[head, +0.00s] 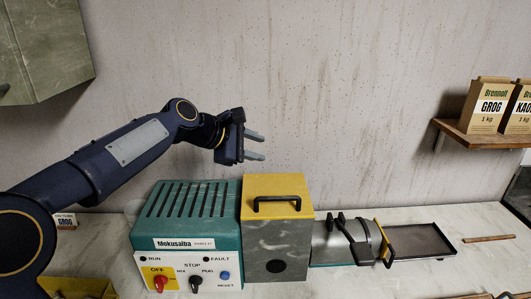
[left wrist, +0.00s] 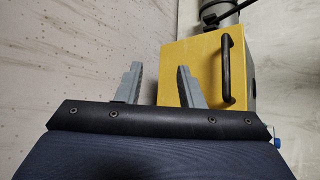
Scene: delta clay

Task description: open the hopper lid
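The hopper lid (head: 275,187) is a yellow plate with a black bar handle (head: 277,203). It lies shut on top of the grey hopper box (head: 278,243). In the left wrist view the lid (left wrist: 192,52) and its handle (left wrist: 226,69) show at the upper right, beyond my fingers. My left gripper (head: 263,145) is above and slightly left of the lid, apart from it. Its two grey fingers are spread with nothing between them, as the left wrist view (left wrist: 160,85) also shows. My right gripper is in neither view.
A teal machine housing (head: 190,207) with a switch panel stands left of the hopper. A metal barrel (head: 342,240) and a dark tray (head: 422,240) lie to its right. A green cabinet (head: 45,50) hangs upper left.

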